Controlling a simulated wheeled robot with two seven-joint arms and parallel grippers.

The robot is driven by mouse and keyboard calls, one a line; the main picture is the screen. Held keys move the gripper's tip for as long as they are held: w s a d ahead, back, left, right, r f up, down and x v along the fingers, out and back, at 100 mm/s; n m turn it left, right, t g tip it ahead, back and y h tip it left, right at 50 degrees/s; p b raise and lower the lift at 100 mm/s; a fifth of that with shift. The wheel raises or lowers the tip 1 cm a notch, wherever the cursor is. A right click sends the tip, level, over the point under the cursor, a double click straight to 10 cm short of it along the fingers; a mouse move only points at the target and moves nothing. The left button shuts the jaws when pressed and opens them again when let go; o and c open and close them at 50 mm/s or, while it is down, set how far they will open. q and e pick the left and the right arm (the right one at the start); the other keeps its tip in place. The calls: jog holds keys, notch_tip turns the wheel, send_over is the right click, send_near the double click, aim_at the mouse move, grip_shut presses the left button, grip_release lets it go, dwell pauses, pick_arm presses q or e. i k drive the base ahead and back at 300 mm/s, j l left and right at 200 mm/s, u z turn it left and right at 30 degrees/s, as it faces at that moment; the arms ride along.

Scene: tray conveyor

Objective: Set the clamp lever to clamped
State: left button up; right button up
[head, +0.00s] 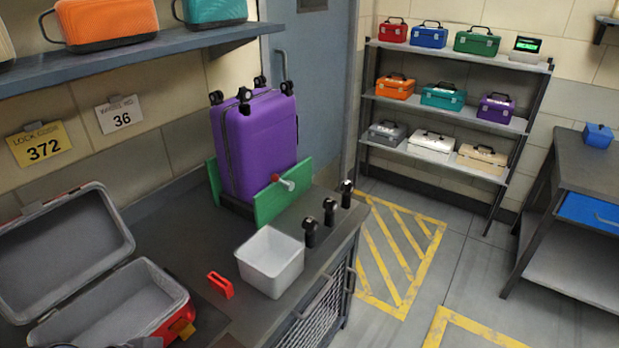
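A purple suitcase (258,140) with black wheels on top stands upside down between two green clamp plates on the dark workbench. The front green plate (283,196) carries a small clamp lever (285,182) with a red part and a pale end. The lever points toward the right and slightly down. The back green plate (213,182) is mostly hidden behind the suitcase. Whether the plates press on the suitcase cannot be told. Neither of my grippers can be made out in the head view.
A white bin (270,262), a red block (221,285) and several black knobbed posts (310,232) stand on the bench. An open grey-lined red case (120,305) fills the left. A shelf (191,42) hangs above. A rack of small cases (447,111) stands behind.

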aim_at(289, 186)
jog(key=i+l+z, duration=0.25)
jog(key=i, duration=0.15)
jog(key=i+z, duration=0.2)
jog(key=i, duration=0.2)
